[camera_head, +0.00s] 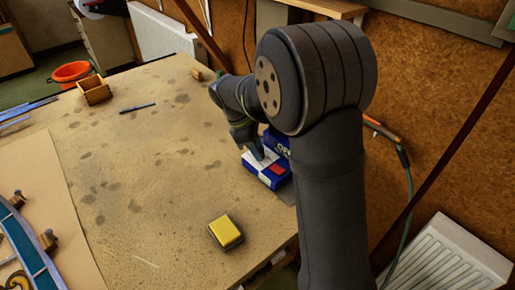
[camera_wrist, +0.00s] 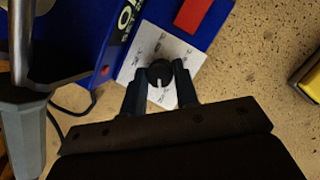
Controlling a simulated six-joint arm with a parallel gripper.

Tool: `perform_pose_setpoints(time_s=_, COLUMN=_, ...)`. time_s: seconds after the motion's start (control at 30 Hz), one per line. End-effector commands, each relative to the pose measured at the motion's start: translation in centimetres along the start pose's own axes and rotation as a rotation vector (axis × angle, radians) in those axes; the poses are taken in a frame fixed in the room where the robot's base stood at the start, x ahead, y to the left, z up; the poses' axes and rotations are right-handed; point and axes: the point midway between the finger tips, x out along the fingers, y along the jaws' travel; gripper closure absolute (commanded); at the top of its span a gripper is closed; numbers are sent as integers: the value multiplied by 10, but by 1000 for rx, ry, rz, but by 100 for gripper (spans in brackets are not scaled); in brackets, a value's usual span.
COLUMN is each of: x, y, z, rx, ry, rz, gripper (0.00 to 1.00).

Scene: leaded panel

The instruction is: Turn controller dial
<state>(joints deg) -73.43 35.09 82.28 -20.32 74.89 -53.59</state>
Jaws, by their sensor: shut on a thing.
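The controller (camera_head: 272,178) is a blue box with a white panel and a red patch, near the table's right edge in the head view. It also shows in the wrist view (camera_wrist: 213,28). Its dial (camera_wrist: 160,71) is a round black knob with a white pointer mark, on a white panel with small markings that are too blurred to read. My gripper (camera_wrist: 160,82) is shut on the dial, one finger on each side. In the head view my gripper (camera_head: 256,154) is over the controller and my arm hides part of the box; the dial cannot be made out there.
A soldering iron in its stand (camera_wrist: 25,70) is close at left in the wrist view. A yellow sponge (camera_head: 225,230) sits near the table's front edge. A wooden box (camera_head: 95,91), a dark pen (camera_head: 138,107) and a leaded panel (camera_head: 30,255) lie further left. The table's middle is clear.

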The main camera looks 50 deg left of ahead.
Motion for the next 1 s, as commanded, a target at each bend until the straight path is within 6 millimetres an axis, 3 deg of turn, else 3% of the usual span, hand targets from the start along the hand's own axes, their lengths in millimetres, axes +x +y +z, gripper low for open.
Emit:
perform_pose_setpoints(time_s=0.27, x=0, y=1, z=0, rx=57, ry=0, rz=-24, gripper=95)
perform_pose_setpoints(time_s=1.0, x=0, y=3, z=0, rx=450, ry=1, rz=-187, gripper=95)
